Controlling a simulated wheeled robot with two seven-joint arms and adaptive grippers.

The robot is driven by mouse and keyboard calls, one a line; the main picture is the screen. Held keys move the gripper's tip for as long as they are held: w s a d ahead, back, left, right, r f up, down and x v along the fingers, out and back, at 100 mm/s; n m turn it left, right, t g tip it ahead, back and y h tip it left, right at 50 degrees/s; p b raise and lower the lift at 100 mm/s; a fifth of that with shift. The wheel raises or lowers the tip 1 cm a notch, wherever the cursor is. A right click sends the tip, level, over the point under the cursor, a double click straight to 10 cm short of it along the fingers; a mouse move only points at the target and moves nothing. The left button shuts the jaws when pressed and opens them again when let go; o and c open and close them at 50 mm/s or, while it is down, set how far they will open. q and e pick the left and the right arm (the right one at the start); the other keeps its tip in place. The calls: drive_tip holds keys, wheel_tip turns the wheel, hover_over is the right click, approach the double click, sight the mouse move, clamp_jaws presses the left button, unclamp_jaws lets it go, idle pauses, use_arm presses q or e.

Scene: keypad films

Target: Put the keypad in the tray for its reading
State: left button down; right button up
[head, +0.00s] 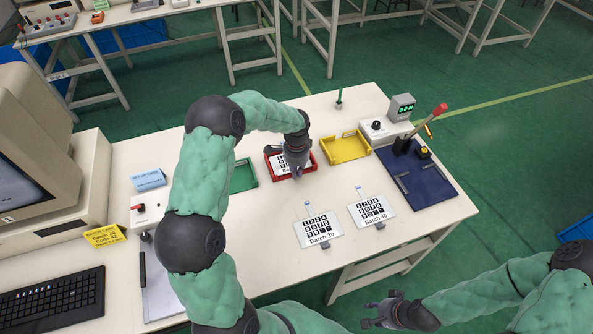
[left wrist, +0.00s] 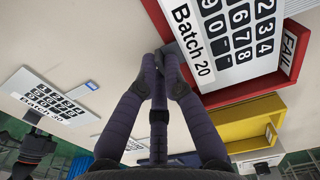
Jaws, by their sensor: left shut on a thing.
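The keypad marked Batch 20 (left wrist: 225,45) is a white plate with black keys. It is within the walls of the red tray (left wrist: 293,58), which bears a FAIL label; I cannot tell whether it rests fully on the tray floor. My left gripper (left wrist: 160,57) is shut on the keypad's near edge. In the head view my left gripper (head: 297,176) hides part of the keypad (head: 277,163) and of the red tray (head: 312,167). A green tray (head: 243,177) and a yellow tray (head: 346,147) flank it. My right gripper (head: 374,313) is open and empty, off the table's front.
Keypads Batch 30 (head: 318,228) and Batch 40 (head: 371,210) lie in front. A yellow card (head: 104,236) and keyboard are left.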

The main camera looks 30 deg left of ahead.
use_arm(q)
drive_tip(key=shift+f, duration=0.4)
idle(0.3)
drive_tip(key=c, duration=1.3)
unclamp_jaws()
wheel_tip(320, 180, up, 12)
drive_tip(key=shift+r, duration=0.1)
